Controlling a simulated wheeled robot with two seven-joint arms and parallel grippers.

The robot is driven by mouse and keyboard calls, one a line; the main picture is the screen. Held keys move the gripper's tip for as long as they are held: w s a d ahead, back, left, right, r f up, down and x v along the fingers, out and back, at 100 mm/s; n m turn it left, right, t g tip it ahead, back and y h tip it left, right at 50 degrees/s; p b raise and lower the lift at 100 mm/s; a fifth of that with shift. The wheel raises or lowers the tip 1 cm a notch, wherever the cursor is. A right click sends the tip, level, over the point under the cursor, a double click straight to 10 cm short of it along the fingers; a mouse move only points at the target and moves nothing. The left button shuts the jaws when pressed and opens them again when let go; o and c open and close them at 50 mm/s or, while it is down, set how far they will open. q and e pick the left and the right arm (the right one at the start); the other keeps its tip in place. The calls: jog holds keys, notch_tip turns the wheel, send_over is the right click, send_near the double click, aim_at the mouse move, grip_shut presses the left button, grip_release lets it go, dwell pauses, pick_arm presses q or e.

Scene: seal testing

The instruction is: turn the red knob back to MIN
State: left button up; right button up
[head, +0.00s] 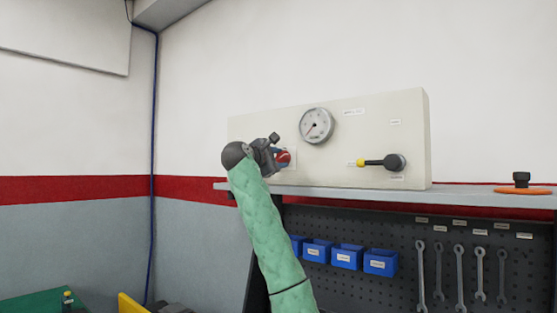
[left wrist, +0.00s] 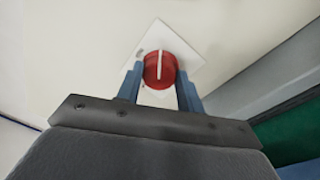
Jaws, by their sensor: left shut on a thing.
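The red knob (head: 283,157) is on the left part of a cream panel (head: 340,160), partly hidden by my left gripper (head: 276,155) in the head view. In the left wrist view the red knob (left wrist: 160,68) has a white pointer line running nearly straight up the picture. It sits on a white square plate (left wrist: 185,55) whose markings are too small to read. My left gripper (left wrist: 160,86) is shut on the knob, one blue finger on each side. A round gauge (head: 317,125) is above and right of the knob, its needle toward the lower left. My right gripper is not in view.
A yellow-tipped black lever (head: 381,162) is on the panel's right part. The panel stands on a grey shelf (head: 455,197). Below hang blue bins (head: 347,257) and several wrenches (head: 459,272) on a black pegboard. A black-knobbed orange disc (head: 522,184) sits at the far right.

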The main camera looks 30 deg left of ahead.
pick_arm(q)
jog(key=n, duration=0.5)
jog(key=shift+n+p, duration=0.3)
jog(key=shift+n, duration=1.3)
jog(key=shift+n+g+p, duration=0.3)
jog(key=shift+n+p, duration=0.15)
jog(key=shift+n, duration=0.75)
jog(key=shift+f, duration=0.1)
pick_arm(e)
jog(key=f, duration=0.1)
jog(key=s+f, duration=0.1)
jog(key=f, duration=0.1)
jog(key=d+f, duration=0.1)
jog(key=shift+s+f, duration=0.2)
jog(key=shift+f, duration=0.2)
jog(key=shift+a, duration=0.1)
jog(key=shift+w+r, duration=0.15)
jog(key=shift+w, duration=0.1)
